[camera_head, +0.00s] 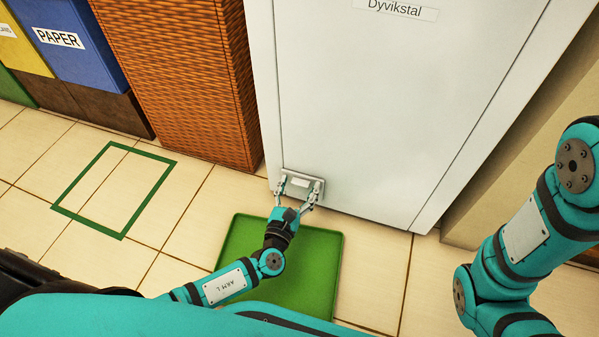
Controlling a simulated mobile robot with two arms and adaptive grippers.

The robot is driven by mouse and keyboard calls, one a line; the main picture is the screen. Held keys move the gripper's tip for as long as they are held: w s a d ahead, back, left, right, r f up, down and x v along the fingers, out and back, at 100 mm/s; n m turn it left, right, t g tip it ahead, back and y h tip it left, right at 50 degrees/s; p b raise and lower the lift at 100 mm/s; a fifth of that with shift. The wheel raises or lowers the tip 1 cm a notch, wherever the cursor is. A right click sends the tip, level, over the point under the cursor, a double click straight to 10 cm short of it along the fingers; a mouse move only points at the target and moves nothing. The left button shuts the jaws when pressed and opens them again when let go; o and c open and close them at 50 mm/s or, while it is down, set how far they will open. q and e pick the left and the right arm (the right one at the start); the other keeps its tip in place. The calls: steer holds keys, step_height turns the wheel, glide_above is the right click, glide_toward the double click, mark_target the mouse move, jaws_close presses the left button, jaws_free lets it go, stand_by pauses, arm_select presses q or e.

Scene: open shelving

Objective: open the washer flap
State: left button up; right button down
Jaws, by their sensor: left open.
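The washer (370,110) is a tall white cabinet with a "Dyvikstal" label (396,10) near the top of the picture. Its flap (299,182) is a small pale panel low on the front, near the bottom left corner, and it looks closed. My left gripper (297,193) is open at the flap, with one finger on each side of it. Whether the fingers touch it I cannot tell. My right arm (525,235) shows at the right edge; its gripper is out of view.
A green tray (327,285) lies on the tiled floor below the flap, under my left arm. A woven brown basket (185,75) stands left of the washer. A blue PAPER bin (75,45) stands at far left. A green floor square (70,212) is empty.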

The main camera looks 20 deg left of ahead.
arm_select(q)
steer(key=shift+w, duration=0.15)
jaws_close()
stand_by(0.5)
